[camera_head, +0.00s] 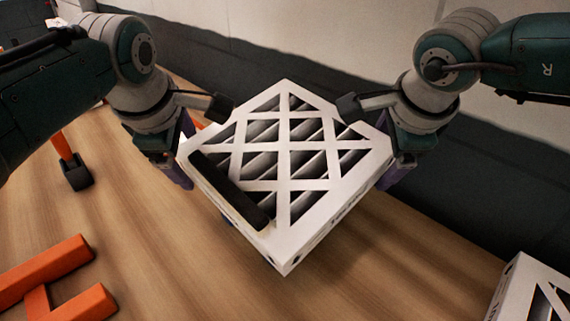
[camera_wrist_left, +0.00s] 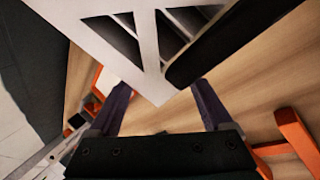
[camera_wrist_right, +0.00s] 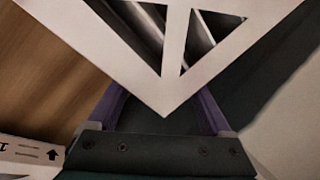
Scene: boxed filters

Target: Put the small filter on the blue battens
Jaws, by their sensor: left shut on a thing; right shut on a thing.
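A square filter (camera_head: 285,180) with a white lattice face and a dark strip along one edge is held above the wooden table, face up. My left gripper (camera_head: 183,150) is shut on its left corner, and that corner also shows between the fingers in the left wrist view (camera_wrist_left: 150,60). My right gripper (camera_head: 388,152) is shut on the opposite corner, which the right wrist view also shows (camera_wrist_right: 172,80). No blue battens can be made out clearly; the filter hides much of the table below it.
Orange battens (camera_head: 45,272) lie on the table (camera_head: 150,240) at lower left. An orange piece with a dark foot (camera_head: 75,175) stands farther back. Another white lattice box (camera_head: 530,292) is cut off at the lower right. A dark band and pale wall lie behind the table.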

